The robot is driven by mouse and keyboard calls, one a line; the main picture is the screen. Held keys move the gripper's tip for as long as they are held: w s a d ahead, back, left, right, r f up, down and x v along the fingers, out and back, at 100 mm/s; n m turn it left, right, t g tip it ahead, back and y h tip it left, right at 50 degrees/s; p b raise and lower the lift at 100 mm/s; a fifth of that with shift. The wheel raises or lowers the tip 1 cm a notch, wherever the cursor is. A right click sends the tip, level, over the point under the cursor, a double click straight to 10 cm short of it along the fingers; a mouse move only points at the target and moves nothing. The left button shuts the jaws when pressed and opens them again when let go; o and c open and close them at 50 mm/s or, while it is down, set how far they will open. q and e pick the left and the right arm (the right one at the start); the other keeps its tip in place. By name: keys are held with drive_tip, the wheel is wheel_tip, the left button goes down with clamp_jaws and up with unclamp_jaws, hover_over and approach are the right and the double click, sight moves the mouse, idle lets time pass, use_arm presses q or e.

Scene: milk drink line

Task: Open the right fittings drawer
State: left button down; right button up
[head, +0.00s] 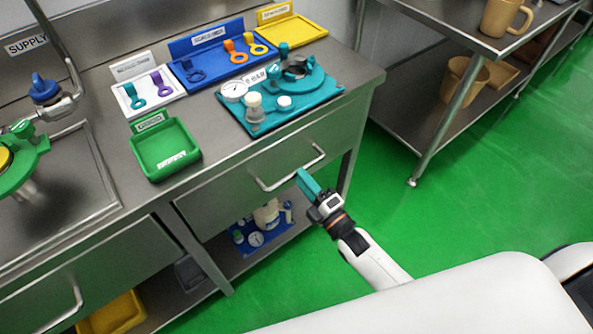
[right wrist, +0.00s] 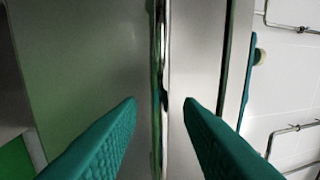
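The right fittings drawer (head: 235,190) is a steel drawer front under the right part of the counter. It looks closed. Its silver bar handle (head: 290,174) runs along the front. In the right wrist view the handle (right wrist: 160,80) stands upright in the picture, between the two teal fingers. My right gripper (head: 305,185) is open, its fingertips close to the handle's right part in the head view. The fingers also show open in the right wrist view (right wrist: 160,105), with a gap on each side of the bar. I cannot tell whether they touch it. My left gripper is not in view.
A left drawer with its own handle (head: 68,308) is at lower left. On the counter stand a green tray (head: 168,175), a blue tray (head: 215,82) and a teal fixture board (head: 315,105). A side table (head: 440,45) stands at right. The green floor (head: 480,180) between is clear.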

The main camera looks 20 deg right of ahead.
drive_tip(key=shift+x, duration=1.7)
drive_tip(key=shift+f, duration=0.1)
clamp_jaws()
